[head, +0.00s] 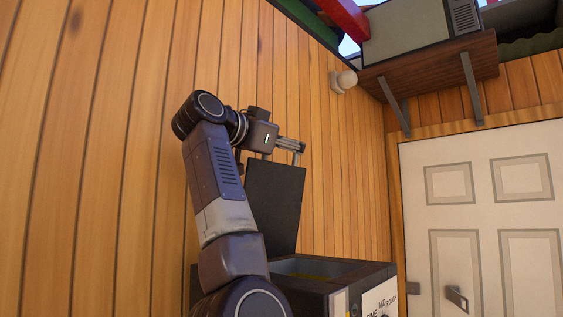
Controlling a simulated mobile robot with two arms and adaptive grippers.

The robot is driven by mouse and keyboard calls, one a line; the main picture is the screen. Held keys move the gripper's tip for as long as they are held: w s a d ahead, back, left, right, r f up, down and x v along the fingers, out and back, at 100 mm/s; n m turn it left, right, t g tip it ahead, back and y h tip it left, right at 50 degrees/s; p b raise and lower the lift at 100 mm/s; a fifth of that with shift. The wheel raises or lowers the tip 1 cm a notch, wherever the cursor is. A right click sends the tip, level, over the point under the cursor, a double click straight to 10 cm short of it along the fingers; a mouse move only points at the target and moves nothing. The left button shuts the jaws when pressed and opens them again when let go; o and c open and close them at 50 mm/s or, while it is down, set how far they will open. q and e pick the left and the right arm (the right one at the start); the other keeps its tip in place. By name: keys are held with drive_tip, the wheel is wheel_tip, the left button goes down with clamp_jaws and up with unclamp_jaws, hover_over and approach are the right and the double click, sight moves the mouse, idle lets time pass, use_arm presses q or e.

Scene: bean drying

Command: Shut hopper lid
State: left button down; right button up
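The hopper (335,290) is a dark box with an open top at the bottom middle of the head view. Some yellow shows inside its opening. Its lid (276,205) is a flat dark panel standing raised, nearly upright, at the hopper's left side. My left gripper (297,147) is at the top edge of the lid, above it in the picture. I cannot tell whether it touches the lid, or whether its small fingers are open or shut. My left arm hides part of the lid's lower left and of the hopper. My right gripper is not in view.
A wooden plank wall stands behind. A white door (480,225) with a handle is at the right. A wooden shelf (440,73) on brackets carries a boxy grey device (405,35) at the upper right.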

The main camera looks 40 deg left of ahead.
use_arm(q)
drive_tip(key=d+f+m+b, duration=0.3)
drive_tip(key=d+m+b, duration=0.1)
drive_tip(key=d, duration=0.4)
drive_tip(key=shift+s+f+b, duration=0.3)
drive_tip(key=shift+b, duration=0.05)
drive_tip(key=c, duration=2)
unclamp_jaws()
drive_tip(key=shift+r, duration=0.1)
drive_tip(key=shift+a, duration=0.1)
drive_tip(key=s, duration=0.8)
drive_tip(key=s+a, duration=0.1)
drive_tip(key=s, duration=0.3)
